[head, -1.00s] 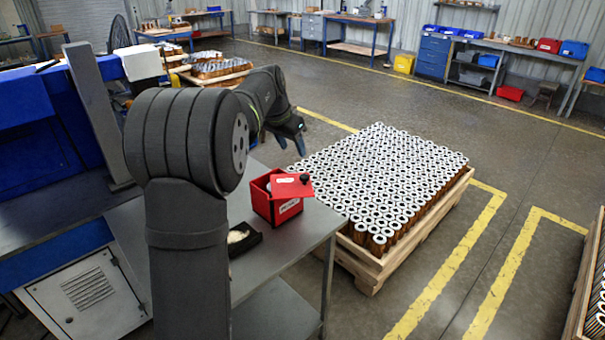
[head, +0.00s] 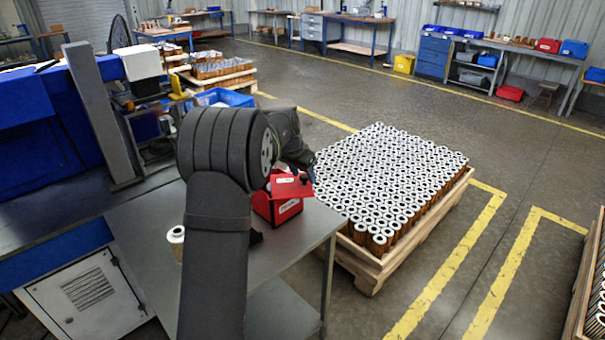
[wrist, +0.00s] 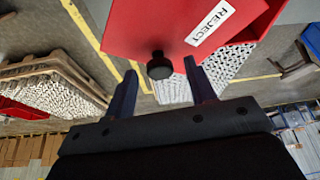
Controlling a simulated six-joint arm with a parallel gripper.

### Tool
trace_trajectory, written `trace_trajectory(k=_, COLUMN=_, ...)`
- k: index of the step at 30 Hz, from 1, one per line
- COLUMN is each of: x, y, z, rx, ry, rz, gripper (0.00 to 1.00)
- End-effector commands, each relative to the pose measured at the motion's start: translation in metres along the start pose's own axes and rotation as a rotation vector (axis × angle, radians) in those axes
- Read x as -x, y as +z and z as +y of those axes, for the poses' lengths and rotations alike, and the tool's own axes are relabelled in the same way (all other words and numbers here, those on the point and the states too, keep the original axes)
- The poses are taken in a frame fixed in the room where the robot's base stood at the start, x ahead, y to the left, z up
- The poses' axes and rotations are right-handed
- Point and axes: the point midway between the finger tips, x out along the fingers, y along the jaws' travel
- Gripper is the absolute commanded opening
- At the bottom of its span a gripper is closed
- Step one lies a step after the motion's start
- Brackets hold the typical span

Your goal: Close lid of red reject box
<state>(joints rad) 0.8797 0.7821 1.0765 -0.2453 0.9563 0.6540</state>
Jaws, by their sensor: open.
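The red reject box (head: 287,210) stands on the grey bench, right of my arm. Its red lid (head: 290,187) sits askew over the top, with a black knob (head: 305,179) near its right corner. In the wrist view the lid (wrist: 150,25) fills the upper middle, with a white REJECT label and the knob (wrist: 159,66). My gripper (wrist: 160,75) is open, with its fingers either side of the knob in that view and a gap to each. In the head view my gripper (head: 312,168) is close behind the knob and partly hidden.
The grey bench (head: 300,255) carries a white-topped cartridge (head: 176,236) left of my arm. A dark tray (head: 256,238) is mostly hidden behind my arm. A wooden pallet (head: 368,270) packed with cartridges stands on the floor right of the bench.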

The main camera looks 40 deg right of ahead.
Motion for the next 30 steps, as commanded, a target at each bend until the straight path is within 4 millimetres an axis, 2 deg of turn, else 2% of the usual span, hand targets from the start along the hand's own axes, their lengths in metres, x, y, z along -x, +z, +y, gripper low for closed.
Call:
trace_trajectory(k=2, x=0.0, y=0.0, z=0.0, rx=0.0, ry=0.0, rz=0.0, gripper=0.47)
trace_trajectory(k=9, x=0.0, y=0.0, z=0.0, rx=0.0, ry=0.0, rz=0.0, gripper=0.0)
trace_trajectory(k=20, x=0.0, y=-0.001, z=-0.005, rx=0.038, ry=-0.016, rz=-0.001, gripper=0.0)
trace_trajectory(k=30, x=-0.002, y=-0.006, z=-0.029, rx=0.24, ry=-0.1, rz=0.0, gripper=0.0)
